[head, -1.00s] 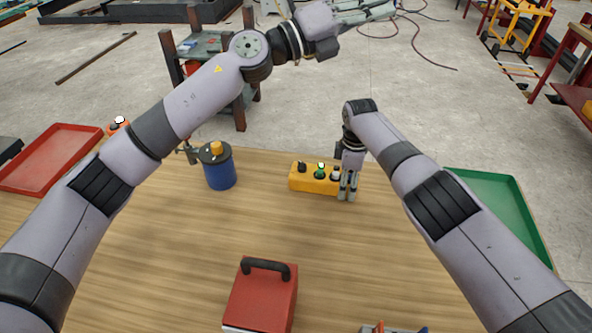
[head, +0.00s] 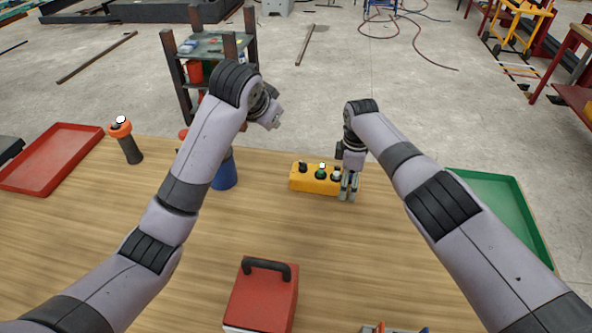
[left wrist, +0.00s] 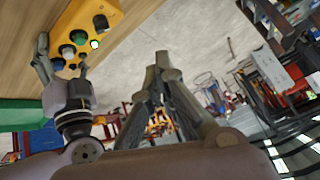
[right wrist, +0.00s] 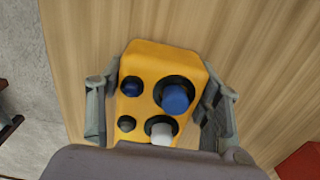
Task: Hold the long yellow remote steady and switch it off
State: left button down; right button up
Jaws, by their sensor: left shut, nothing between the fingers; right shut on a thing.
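The long yellow remote (head: 309,184) lies on the wooden table near its far edge, with black, green and pale controls on top. In the right wrist view the remote (right wrist: 150,62) shows two blue controls, a black one and a white one. My right gripper (head: 348,186) is shut on the remote's right end, one finger on each side. My left gripper (left wrist: 164,62) is shut and empty, raised in the air away from the remote, which shows at upper left in the left wrist view (left wrist: 110,12). In the head view its fingertips are not clear.
A blue can (head: 224,175) stands left of the remote, partly behind my left arm. An orange and black torch-like object (head: 127,142) stands farther left.

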aim_at(313, 174)
pick_arm(q)
jog(key=s+d+f+g+h, duration=0.1)
jog(key=s+f+g, duration=0.35)
jog(key=s, duration=0.35)
jog(key=shift+m, duration=0.4)
jog(key=x, duration=1)
jog(key=shift+w+d+f, duration=0.15)
jog(key=shift+w+f, duration=0.05)
jog(key=shift+f, duration=0.1)
jog(key=shift+w+d+r, duration=0.2)
jog(key=shift+w+d, duration=0.45)
jog(key=shift+w, duration=0.35)
jog(key=shift+w+d, duration=0.4)
jog(key=shift+w, duration=0.15)
jog(key=shift+w+d+n+t+y, duration=0.3)
jog(key=shift+d+n, duration=0.25)
jog(key=shift+n, duration=0.45)
jog(key=shift+d+n+y, duration=0.25)
jog(key=shift+n, duration=0.45)
jog(key=shift+d+n+y, duration=0.25)
jog(key=shift+d+n, duration=0.05)
jog(key=shift+n, duration=0.4)
pick_arm(e)
jog(key=shift+a, duration=0.1)
pick_arm(q)
jog(key=shift+w+d+r, duration=0.1)
jog(key=shift+w+d, duration=0.15)
jog(key=shift+d, duration=0.3)
jog(key=shift+w+d, duration=0.15)
jog(key=shift+d, duration=0.15)
